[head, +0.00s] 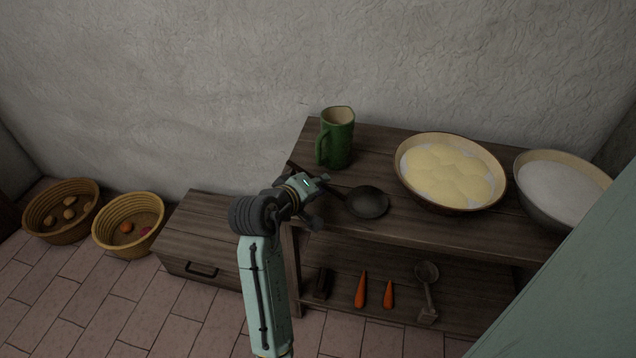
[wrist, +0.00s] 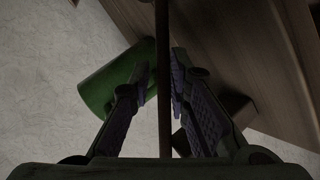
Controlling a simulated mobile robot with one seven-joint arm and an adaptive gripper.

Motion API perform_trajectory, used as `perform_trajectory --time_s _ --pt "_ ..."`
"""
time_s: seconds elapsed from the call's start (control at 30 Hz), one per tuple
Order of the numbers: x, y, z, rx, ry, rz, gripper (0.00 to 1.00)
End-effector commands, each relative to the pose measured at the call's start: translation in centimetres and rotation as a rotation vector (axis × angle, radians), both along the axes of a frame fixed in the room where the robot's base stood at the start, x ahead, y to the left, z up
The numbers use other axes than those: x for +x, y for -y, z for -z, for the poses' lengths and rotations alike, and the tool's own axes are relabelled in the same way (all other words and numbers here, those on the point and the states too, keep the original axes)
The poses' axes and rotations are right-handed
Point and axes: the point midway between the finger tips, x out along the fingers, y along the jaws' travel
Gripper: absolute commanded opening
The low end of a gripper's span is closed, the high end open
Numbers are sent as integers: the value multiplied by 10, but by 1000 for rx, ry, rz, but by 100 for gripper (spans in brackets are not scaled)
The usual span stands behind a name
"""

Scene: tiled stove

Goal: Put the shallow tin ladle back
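A dark, round, shallow ladle (head: 367,203) is at the front left of the bench top, bowl to the right. I cannot tell whether the bowl touches the bench top. My gripper (head: 318,186) is at its handle, left of the bowl. In the wrist view the thin dark handle (wrist: 163,70) runs between the fingertips of my gripper (wrist: 162,70). The fingers converge closely on the handle and appear shut on it. The bowl is not clear in the wrist view. Another ladle-like utensil (head: 428,285), smaller and greyish, is on the lower shelf.
A green mug (head: 337,143) stands just behind my gripper, near the wall. A dough bowl (head: 445,203) and a white-filled bowl (head: 562,187) stand right on the bench (head: 385,137). Carrots (head: 360,289) lie below. A low drawer chest (head: 205,225) and baskets (head: 128,245) are left.

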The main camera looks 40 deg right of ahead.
Motion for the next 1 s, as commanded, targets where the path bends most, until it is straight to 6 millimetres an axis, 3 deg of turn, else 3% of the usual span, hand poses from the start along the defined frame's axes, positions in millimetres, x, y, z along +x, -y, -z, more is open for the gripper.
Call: perform_trajectory --time_s 0.17,0.53,1.0 --pt "0 0 0 0 0 0 30" --pt "-1 -5 -5 -3 2 -2 30" --pt "-32 -78 -47 -1 4 -3 30"
